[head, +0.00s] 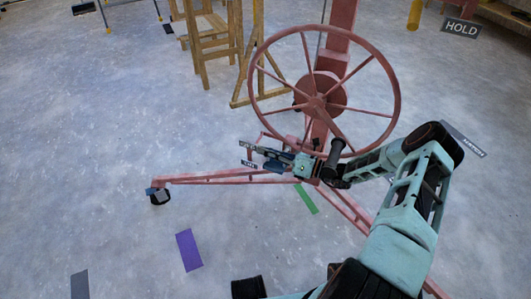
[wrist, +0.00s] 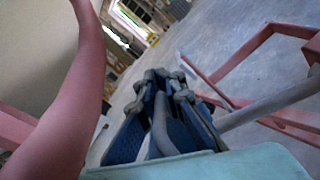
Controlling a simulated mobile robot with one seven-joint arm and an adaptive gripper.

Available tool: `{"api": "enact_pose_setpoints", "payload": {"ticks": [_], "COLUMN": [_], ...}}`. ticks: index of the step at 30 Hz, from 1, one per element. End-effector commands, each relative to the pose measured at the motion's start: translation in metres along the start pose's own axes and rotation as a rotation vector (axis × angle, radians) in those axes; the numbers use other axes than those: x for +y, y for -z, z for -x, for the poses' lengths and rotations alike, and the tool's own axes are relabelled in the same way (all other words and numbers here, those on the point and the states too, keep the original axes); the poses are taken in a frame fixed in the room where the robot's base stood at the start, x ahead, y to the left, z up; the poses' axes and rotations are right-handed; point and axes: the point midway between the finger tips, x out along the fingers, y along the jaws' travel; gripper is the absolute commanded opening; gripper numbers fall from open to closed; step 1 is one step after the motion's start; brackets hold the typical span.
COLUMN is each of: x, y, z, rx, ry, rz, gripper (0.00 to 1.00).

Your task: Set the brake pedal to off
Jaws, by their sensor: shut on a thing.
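The panel lift is a pink frame with a large spoked wheel (head: 258,68) on its mast. My gripper (head: 268,158) is low at the mast, just below the wheel's rim, pointing left. In the wrist view its two blue-padded fingers (wrist: 164,118) are closed around a grey bent bar (wrist: 161,128). This bar appears to be the brake pedal, mostly hidden between the fingers. A small dark label (head: 249,164) is beside the fingertips; its text is too small to read. Which setting the pedal is at cannot be told.
The lift's pink legs (head: 220,178) spread over the floor close below my gripper, one ending in a black caster (head: 160,197). Purple (head: 189,250) and green (head: 306,199) floor marks lie flat. Floor at left is open.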

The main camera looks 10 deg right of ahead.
Motion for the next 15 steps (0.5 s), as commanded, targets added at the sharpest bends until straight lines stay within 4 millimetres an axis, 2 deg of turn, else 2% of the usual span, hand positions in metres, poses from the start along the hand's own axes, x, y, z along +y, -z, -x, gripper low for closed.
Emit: {"api": "enact_pose_setpoints", "payload": {"ticks": [4, 5, 9, 15], "x": [0.0032, 0.0031, 0.0023, 0.0008], "y": [0.0009, 0.0009, 0.0007, 0.0001], "z": [-0.002, -0.002, -0.0017, -0.0009], "rx": [-0.001, -0.001, -0.001, -0.001], "ry": [-0.008, -0.008, -0.005, -0.002], "rz": [-0.003, -0.003, -0.002, -0.001], "gripper": [0.0, 0.09, 0.24, 0.24]}}
